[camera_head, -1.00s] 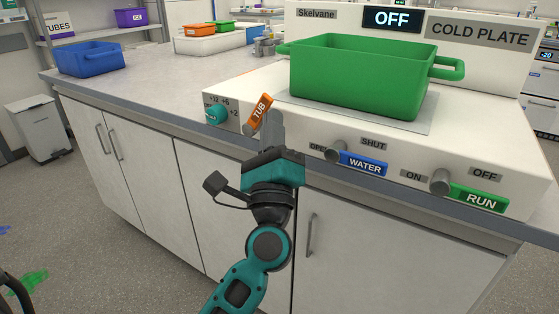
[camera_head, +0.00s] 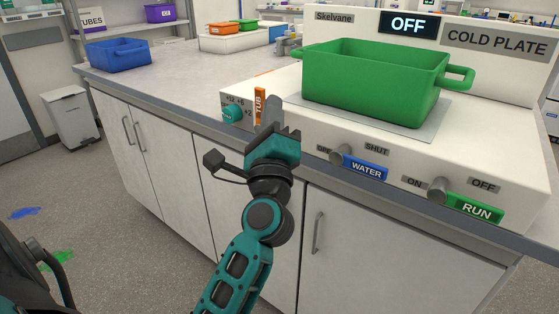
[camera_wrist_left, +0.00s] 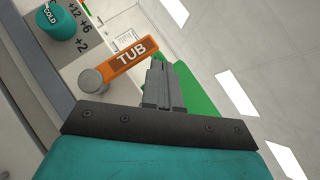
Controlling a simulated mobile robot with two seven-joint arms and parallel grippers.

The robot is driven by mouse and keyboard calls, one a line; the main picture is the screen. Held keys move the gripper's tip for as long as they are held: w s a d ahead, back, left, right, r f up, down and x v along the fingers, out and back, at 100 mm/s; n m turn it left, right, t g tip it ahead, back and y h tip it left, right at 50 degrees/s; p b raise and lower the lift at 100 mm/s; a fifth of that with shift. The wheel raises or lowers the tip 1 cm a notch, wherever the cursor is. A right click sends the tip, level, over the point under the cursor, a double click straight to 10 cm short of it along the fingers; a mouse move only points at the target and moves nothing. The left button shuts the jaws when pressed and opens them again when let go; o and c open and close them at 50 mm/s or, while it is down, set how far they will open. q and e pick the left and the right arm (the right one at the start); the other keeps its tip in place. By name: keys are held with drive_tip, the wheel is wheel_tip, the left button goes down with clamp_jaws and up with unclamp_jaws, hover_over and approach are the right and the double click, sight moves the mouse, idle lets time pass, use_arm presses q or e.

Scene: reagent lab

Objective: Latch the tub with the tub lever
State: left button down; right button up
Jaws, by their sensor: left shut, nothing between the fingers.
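The orange tub lever (camera_head: 260,106), labelled TUB, stands nearly upright on the front of the cold plate, right of the teal dial. My left gripper (camera_head: 272,118) is shut and empty, just right of the lever. In the left wrist view the shut fingers (camera_wrist_left: 158,82) lie beside the free end of the lever (camera_wrist_left: 130,55); I cannot tell whether they touch it. The lever's round grey pivot (camera_wrist_left: 93,80) shows there too. The green tub (camera_head: 375,85) sits on the metal plate on top of the unit.
The teal dial (camera_head: 232,113) is close left of the lever. The blue WATER lever (camera_head: 366,168) and green RUN lever (camera_head: 473,208) are farther right on the same front. A blue bin (camera_head: 118,54) stands at the counter's left end. Bare counter lies between.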

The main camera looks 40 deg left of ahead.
use_arm(q)
drive_tip(key=shift+a+r, duration=0.25)
drive_tip(key=shift+a, duration=0.1)
idle(0.6)
